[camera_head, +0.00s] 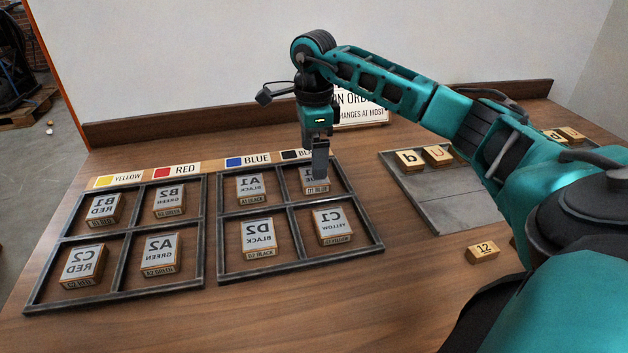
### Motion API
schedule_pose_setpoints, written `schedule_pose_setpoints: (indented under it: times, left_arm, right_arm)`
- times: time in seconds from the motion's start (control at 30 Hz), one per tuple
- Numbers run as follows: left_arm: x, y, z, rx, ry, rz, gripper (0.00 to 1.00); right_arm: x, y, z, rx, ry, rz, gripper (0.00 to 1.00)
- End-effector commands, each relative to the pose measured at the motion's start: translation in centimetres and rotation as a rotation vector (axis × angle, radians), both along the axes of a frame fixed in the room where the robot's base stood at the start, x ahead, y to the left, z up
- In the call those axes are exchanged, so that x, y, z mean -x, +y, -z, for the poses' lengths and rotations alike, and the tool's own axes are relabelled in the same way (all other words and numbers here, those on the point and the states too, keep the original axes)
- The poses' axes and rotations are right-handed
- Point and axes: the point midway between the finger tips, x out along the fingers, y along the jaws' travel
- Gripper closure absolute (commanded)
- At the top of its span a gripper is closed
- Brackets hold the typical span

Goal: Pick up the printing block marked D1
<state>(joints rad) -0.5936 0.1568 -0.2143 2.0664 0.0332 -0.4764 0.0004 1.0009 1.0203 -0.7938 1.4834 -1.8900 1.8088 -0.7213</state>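The printing block D1 (318,189) is a wooden block with a pale mirrored face and a small front label. It sits in the back right compartment of the right-hand dark frame (375,247). My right gripper (320,174) points down over this block and hides much of its face. Its fingers overlap in this view, so I cannot tell whether they are apart, or whether they touch the block. My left gripper is not in view.
Blocks A1 (251,187), D2 (258,237) and C1 (333,226) fill the other compartments. A second frame (119,235) at left holds several blocks. A grey tray (445,196) with letter blocks and a loose block 12 (484,253) lie to the right. A sign (361,108) stands behind.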

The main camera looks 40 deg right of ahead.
Motion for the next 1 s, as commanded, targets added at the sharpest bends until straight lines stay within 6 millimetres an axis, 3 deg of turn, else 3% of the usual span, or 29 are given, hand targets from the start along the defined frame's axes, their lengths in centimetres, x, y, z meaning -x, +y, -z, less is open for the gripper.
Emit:
schedule_pose_setpoints:
  times: [0.23,0.5,1.0]
  left_arm:
    - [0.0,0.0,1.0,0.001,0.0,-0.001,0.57]
    - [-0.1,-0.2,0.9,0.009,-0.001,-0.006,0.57]
    - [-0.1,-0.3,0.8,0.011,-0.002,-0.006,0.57]
  right_arm:
    - [0.1,0.0,4.0,0.0,0.004,-0.001,0.0]
    - [0.0,0.0,4.5,-0.001,0.001,-0.001,0.0]
    - [0.0,0.0,4.4,-0.001,0.001,-0.001,0.47]
